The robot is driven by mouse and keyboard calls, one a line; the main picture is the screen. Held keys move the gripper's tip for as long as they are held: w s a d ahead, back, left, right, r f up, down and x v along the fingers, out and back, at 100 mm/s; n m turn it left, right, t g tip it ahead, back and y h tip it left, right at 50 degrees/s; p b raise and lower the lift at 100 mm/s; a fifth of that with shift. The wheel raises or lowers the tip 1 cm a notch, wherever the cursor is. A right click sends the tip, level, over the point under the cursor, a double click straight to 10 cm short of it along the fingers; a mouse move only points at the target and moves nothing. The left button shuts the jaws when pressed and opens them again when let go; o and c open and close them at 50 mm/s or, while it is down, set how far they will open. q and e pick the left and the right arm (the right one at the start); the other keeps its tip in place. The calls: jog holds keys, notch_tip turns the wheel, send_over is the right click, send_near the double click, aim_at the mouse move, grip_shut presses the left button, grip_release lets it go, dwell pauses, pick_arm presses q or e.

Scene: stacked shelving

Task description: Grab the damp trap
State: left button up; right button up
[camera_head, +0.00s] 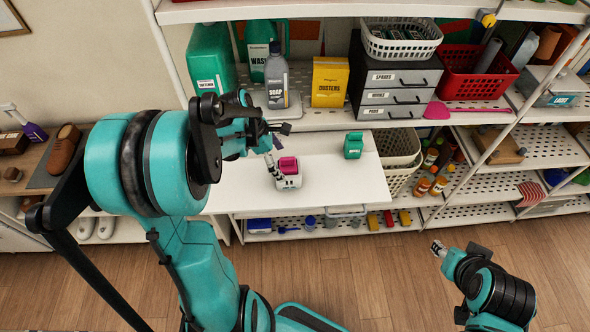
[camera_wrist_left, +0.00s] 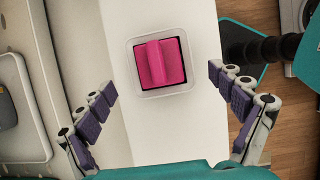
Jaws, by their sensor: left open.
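The damp trap looks to be a small white square tub with a pink block in its top (camera_head: 288,173). It stands on the white pull-out board (camera_head: 235,195) in the head view. In the left wrist view the damp trap (camera_wrist_left: 160,66) is seen from above, just beyond and between the fingertips. My left gripper (camera_head: 277,148) is open and empty, with its fingers (camera_wrist_left: 162,85) spread on either side of the tub, apart from it. My right gripper (camera_head: 455,248) hangs low over the floor at the right; its finger opening is unclear.
A green box (camera_head: 353,145) stands on the board to the right. Behind are a soap bottle (camera_head: 277,80), a yellow dusters box (camera_head: 330,82) and a drawer unit (camera_head: 395,80). A white basket (camera_head: 400,160) stands beside the board. The board's front is mostly clear.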

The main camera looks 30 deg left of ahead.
pick_arm(q)
jog(key=x, duration=0.6)
jog(key=shift+s+f, duration=0.1)
jog(key=shift+f, duration=0.05)
jog(key=c, duration=1.3)
